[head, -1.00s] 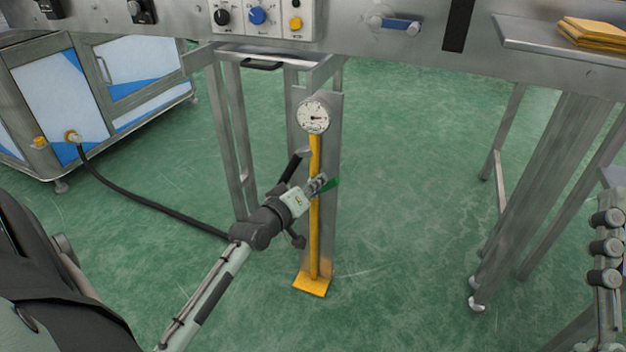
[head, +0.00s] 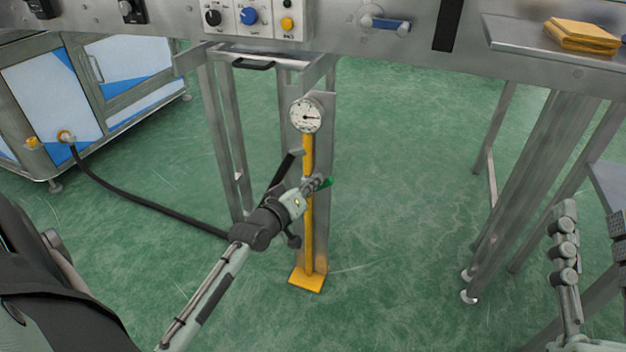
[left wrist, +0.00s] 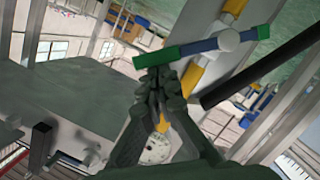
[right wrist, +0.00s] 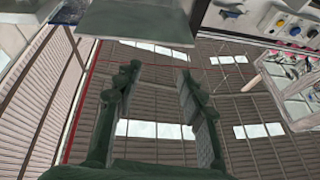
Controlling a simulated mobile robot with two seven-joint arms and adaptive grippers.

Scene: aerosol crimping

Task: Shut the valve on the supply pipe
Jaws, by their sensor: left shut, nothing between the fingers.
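The yellow supply pipe (head: 309,235) stands upright on a steel post, with a round dial gauge (head: 306,115) at its top. The valve handle (left wrist: 205,46) is a blue bar with green ends and a pale hub over the pipe. It lies at an angle across the pipe, and a green end (head: 327,183) juts out to the right of it in the head view. My left gripper (left wrist: 160,76) is shut and empty, its tips at one green end; I cannot tell whether they touch it. My right gripper (right wrist: 160,80) is open and empty, away from the valve.
A steel bench with a control box (head: 250,18) and a blue-handled lever (head: 385,23) runs above the pipe. A black hose (head: 140,200) runs from the cabinet (head: 45,95) at left. Yellow pads (head: 582,36) lie on a right-hand tray.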

